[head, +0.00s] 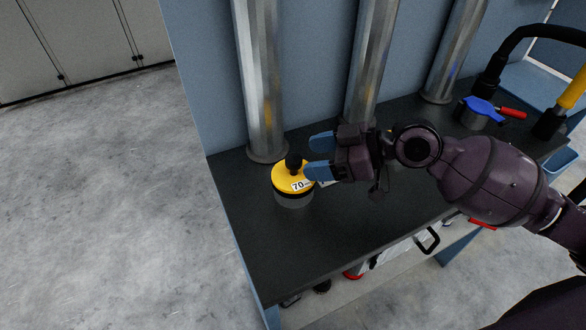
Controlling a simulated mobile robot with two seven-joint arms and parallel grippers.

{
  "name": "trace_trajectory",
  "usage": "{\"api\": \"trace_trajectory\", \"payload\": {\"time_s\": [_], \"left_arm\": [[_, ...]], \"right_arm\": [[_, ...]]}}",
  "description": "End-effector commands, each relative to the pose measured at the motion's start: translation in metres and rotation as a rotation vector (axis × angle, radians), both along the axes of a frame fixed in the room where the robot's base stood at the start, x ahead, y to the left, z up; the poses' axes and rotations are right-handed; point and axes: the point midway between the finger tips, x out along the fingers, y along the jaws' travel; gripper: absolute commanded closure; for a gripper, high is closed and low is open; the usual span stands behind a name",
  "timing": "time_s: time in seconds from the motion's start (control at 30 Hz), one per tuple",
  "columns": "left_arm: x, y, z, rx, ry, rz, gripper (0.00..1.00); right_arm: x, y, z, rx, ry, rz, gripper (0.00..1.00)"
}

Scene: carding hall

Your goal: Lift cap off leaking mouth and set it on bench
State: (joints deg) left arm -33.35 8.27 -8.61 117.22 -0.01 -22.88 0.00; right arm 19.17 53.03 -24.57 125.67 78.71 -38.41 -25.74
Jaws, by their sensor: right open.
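A yellow cap (289,178) with a black knob (293,161) and a white "70" label sits on a short grey mouth (294,200) at the left part of the dark bench (310,255). My right gripper (319,156) comes in from the right, with its blue fingertips apart on the right side of the knob. The near fingertip overlaps the cap's edge in the picture; I cannot tell whether it touches. The gripper holds nothing. My left gripper is not in view.
Three metal pipes (262,80) rise along the back of the bench. The bench front left of my arm is clear. Items lie on a shelf below.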

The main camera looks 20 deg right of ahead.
Motion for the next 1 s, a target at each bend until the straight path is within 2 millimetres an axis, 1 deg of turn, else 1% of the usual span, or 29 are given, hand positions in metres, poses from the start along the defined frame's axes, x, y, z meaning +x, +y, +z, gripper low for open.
{"api": "trace_trajectory", "payload": {"time_s": [0.03,0.1,0.33,0.57,0.7,0.8,1.0], "left_arm": [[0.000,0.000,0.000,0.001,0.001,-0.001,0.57],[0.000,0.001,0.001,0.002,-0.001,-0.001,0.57],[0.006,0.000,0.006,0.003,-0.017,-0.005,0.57],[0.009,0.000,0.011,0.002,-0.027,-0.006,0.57],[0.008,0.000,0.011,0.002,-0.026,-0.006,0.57],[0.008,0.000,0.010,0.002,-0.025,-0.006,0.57],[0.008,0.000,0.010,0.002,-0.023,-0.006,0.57]], "right_arm": [[0.002,0.005,-0.001,0.003,0.000,0.001,0.38],[0.005,0.010,-0.003,0.002,0.000,0.000,0.38],[0.009,0.020,-0.007,0.002,0.000,0.001,0.38],[0.021,0.045,-0.012,0.003,0.000,0.001,0.38],[0.026,0.055,-0.019,0.002,0.001,-0.001,0.38],[0.028,0.059,-0.021,0.000,0.002,-0.001,0.38],[0.028,0.060,-0.022,-0.001,0.001,0.000,0.38]]}}
